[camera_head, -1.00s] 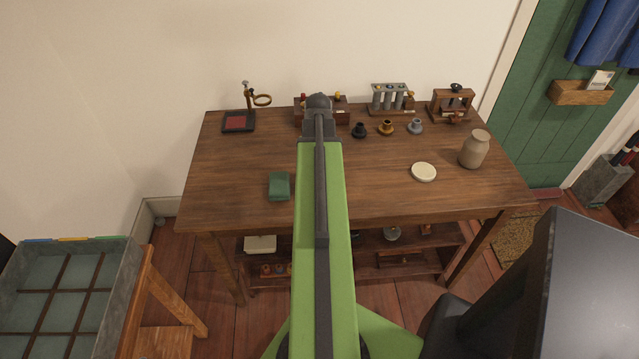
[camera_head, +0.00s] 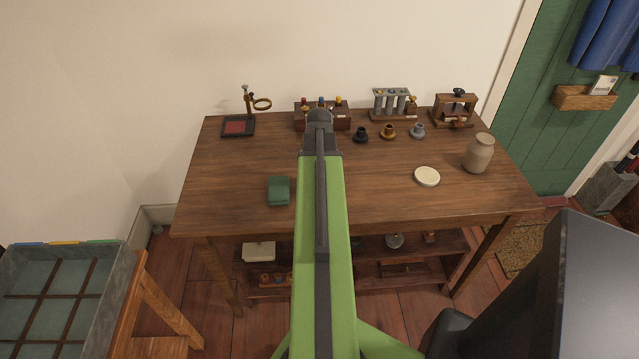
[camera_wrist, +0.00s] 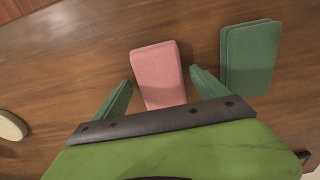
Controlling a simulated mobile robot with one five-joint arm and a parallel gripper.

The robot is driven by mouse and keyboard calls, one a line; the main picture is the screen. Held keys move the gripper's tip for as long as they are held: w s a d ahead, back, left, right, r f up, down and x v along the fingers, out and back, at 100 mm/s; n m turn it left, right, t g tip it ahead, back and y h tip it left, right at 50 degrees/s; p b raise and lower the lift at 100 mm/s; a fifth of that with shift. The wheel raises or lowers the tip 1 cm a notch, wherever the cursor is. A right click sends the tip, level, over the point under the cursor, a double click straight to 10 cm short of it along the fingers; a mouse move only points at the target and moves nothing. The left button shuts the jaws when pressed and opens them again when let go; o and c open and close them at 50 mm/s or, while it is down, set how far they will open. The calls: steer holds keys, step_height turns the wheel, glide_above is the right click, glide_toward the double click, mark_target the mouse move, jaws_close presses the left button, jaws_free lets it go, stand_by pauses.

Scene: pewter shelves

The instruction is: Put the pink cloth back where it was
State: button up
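The pink cloth (camera_wrist: 158,72) shows in the wrist view as a folded block on the wooden table. My gripper (camera_wrist: 160,76) is open, with one green finger on each side of the cloth's near part and small gaps between. I cannot tell how high the fingers are above the table. The folded green cloth (camera_wrist: 250,58) lies just right of the pink one; in the head view it (camera_head: 278,190) lies left of my arm. The pink cloth is hidden behind my arm in the head view.
The table (camera_head: 220,165) holds a cream disc (camera_head: 427,177) and a beige jar (camera_head: 478,153) at right. Along the back are a ring stand (camera_head: 248,112), a bottle rack (camera_head: 335,122), a tube rack (camera_head: 390,104), small dark, brass and grey pieces, and a wooden press (camera_head: 454,108).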

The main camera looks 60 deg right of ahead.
steer(key=shift+r, duration=0.1)
step_height(320, 180, up, 12)
steer(key=p, duration=1.2)
steer(key=w+a+n, duration=0.3)
steer(key=w+a, duration=0.6)
steer(key=a, duration=0.3)
steer(key=w+a+n, duration=0.3)
steer(key=w+a, duration=0.6)
steer(key=a, duration=0.3)
steer(key=w+a+n, duration=0.2)
steer(key=a, duration=1)
steer(key=w+a+n, duration=0.2)
steer(key=a, duration=1.1)
steer(key=shift+a+n, duration=0.15)
steer(key=shift+n, duration=0.25)
steer(key=shift+c, duration=0.4)
